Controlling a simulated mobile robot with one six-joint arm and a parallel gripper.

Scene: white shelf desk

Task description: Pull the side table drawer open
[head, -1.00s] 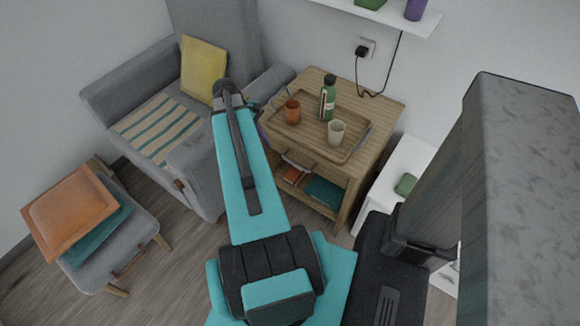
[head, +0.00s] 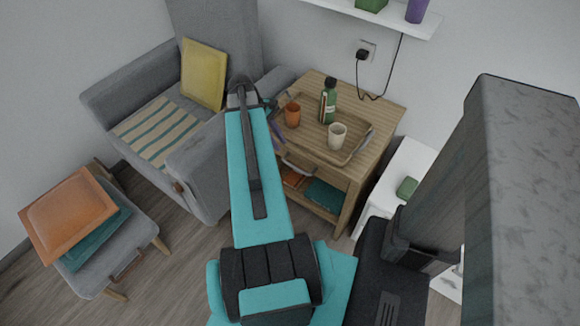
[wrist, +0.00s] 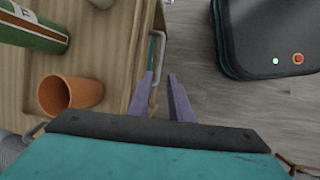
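The wooden side table (head: 350,172) stands right of the armchair. A curved grey handle (head: 298,165) shows on its front, below the top; I cannot tell if the drawer is shut or slightly out. My gripper (head: 277,135) is at the table's front left corner, mostly hidden behind my arm. In the wrist view its two purple fingers (wrist: 161,76) are apart. The left finger is close to the table's front edge, the right one over open floor. A teal strip (wrist: 153,50) shows by that edge. I see nothing clearly held, and contact with the handle cannot be told.
A tray (head: 350,150) on the table holds an orange cup (head: 292,114), a pale cup (head: 337,135) and a green bottle (head: 329,100). The grey armchair (head: 195,165) is close on the left. Floor in front of the table is clear.

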